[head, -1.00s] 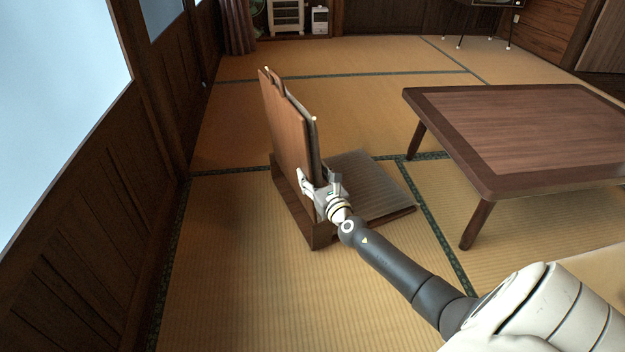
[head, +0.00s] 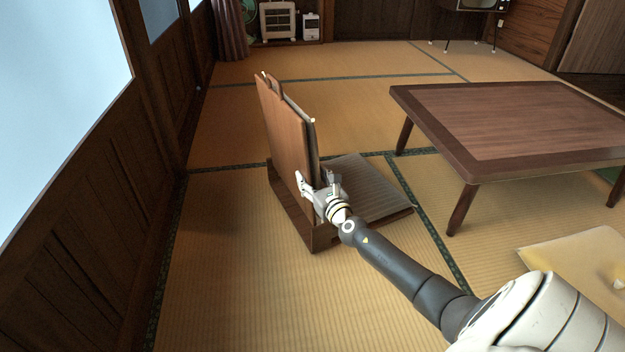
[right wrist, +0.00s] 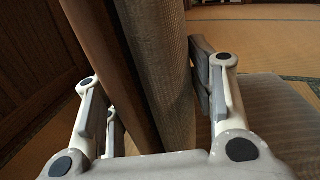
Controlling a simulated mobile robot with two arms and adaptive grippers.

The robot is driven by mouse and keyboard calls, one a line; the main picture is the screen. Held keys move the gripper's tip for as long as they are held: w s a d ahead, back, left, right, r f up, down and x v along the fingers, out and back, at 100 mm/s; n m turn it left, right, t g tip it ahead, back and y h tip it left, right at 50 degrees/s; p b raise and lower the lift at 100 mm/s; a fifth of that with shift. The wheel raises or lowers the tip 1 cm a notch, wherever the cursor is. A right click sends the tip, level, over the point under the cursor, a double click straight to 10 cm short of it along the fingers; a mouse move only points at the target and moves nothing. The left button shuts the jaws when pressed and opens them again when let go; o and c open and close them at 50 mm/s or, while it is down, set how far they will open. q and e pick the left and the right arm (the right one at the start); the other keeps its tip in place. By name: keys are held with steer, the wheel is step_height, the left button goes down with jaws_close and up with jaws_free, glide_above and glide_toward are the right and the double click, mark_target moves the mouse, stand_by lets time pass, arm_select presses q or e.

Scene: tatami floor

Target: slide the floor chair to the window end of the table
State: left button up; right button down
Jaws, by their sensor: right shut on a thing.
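The floor chair (head: 283,135) stands upright on the tatami left of the table, with a tall wooden back and a low flat grey seat (head: 372,190) pointing right. My right gripper (head: 318,186) is shut on the near side edge of the chair's back, low down. In the right wrist view the chair back (right wrist: 160,70) runs between the two fingers. The low wooden table (head: 530,120) stands to the right, apart from the chair. The window (head: 55,100) is in the left wall. My left gripper is out of view.
The dark panelled wall (head: 90,220) runs along the left, with a strip of bare tatami (head: 225,240) beside the chair. A pale flat mat or cushion (head: 560,255) lies at lower right. A heater (head: 278,20) and a curtain (head: 231,30) are at the back.

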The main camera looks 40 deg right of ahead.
steer(key=shift+f, duration=0.1)
steer(key=c, duration=0.5)
jaws_free()
steer(key=shift+c, duration=0.2)
steer(key=shift+s, duration=0.1)
steer(key=v, duration=1.2)
